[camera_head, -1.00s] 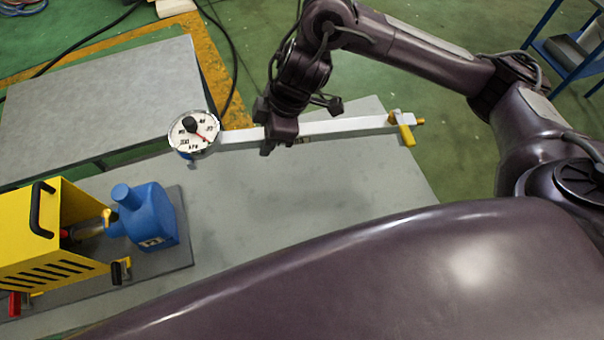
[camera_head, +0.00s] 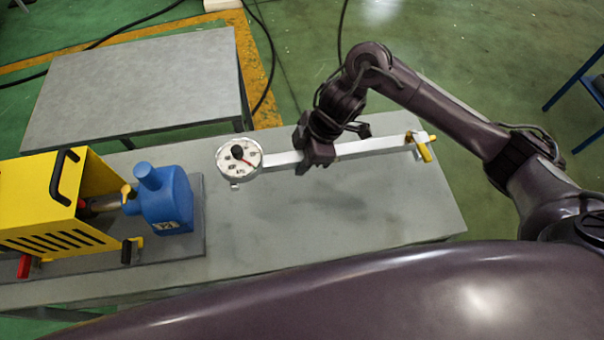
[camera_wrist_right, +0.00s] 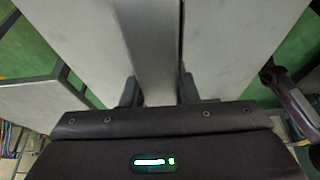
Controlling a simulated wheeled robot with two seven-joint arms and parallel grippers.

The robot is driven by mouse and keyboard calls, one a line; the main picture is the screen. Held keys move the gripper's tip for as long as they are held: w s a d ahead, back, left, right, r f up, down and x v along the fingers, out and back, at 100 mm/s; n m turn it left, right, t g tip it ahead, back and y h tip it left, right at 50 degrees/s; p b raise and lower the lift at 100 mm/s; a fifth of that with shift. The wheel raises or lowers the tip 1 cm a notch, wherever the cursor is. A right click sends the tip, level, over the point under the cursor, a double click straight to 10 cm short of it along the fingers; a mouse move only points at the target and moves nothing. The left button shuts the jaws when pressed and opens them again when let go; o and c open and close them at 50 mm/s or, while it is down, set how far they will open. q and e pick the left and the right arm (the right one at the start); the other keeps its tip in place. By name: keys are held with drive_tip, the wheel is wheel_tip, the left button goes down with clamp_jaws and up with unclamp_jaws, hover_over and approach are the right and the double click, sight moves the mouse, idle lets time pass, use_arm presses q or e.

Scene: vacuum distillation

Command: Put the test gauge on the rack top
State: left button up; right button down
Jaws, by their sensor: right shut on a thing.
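The test gauge has a round white dial (camera_head: 239,159), a long pale bar (camera_head: 370,148) and a yellow-handled valve (camera_head: 423,150) at its right end. My right gripper (camera_head: 318,157) is shut around the bar between dial and valve. The gauge lies roughly level over the front grey bench, and a soft shadow below suggests it is held above the top. In the right wrist view the bar (camera_wrist_right: 145,45) runs between the fingers (camera_wrist_right: 159,92). A lower-looking grey tabletop (camera_head: 140,90) stands behind; I cannot tell whether it is the rack top. My left gripper is out of view.
On the left of the front bench (camera_head: 280,225) stand a yellow slotted housing (camera_head: 50,205) and a blue pump-like body (camera_head: 165,198) on a dark plate. The bench middle and rear tabletop are clear. A blue frame (camera_head: 580,75) stands far right.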

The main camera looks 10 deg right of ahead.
sight(296, 181)
drive_tip(key=shift+f+b, duration=0.8)
drive_tip(key=shift+f, duration=2.35)
drive_tip(key=c, duration=1.1)
unclamp_jaws()
drive_tip(key=shift+f, duration=0.15)
drive_tip(key=shift+d+r, duration=0.1)
drive_tip(key=shift+r, duration=0.25)
drive_tip(key=p+v, duration=0.2)
drive_tip(key=v, duration=0.9)
drive_tip(key=shift+r, duration=0.3)
drive_tip(key=shift+s+f, duration=0.1)
drive_tip(key=shift+s, duration=0.05)
